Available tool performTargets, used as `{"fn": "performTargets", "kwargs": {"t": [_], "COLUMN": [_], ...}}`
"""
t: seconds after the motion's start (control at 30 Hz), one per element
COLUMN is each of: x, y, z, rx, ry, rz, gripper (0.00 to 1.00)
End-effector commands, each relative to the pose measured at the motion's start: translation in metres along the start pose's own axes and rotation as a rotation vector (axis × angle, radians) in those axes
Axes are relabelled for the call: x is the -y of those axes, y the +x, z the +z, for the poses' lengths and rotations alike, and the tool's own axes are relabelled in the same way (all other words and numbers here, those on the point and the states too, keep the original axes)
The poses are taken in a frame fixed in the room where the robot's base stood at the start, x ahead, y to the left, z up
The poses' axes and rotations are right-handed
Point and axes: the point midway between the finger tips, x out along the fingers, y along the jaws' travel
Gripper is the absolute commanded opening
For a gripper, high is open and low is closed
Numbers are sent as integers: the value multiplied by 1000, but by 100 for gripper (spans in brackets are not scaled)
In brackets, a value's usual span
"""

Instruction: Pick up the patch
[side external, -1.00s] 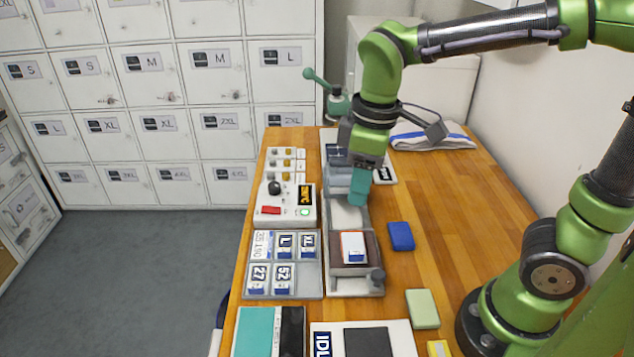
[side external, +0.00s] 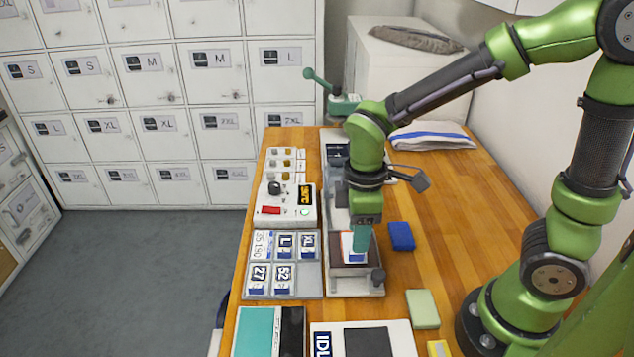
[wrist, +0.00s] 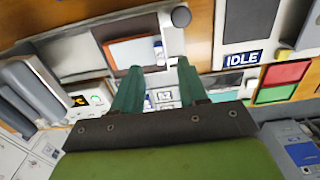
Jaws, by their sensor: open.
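A white patch with a reddish edge and a blue mark (side external: 346,246) lies on the dark brown pad (side external: 340,262) of the press. In the wrist view the patch (wrist: 130,52) shows as a pale and orange rectangle on the pad, just beyond my fingertips. My gripper (side external: 359,246) points down over the patch's right part and hides some of it. In the wrist view its two teal fingers (wrist: 159,66) stand apart with nothing clearly held between them. I cannot tell whether they touch the patch.
A grey tray (side external: 270,295) of several labelled patches stands left of the press. A control box (side external: 300,215) is behind it. A blue block (side external: 401,236) and a pale green block (side external: 422,309) lie to the right. The right side of the table is mostly clear.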

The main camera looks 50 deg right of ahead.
Motion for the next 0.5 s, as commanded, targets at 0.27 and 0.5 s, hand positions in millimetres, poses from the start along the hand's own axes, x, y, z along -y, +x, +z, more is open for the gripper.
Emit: {"fn": "performTargets", "kwargs": {"t": [0.27,0.5], "x": [0,0], "y": [37,52], "z": [1,0], "rx": [5,0], "ry": [-1,0], "rz": [-2,0], "gripper": [43,43]}}
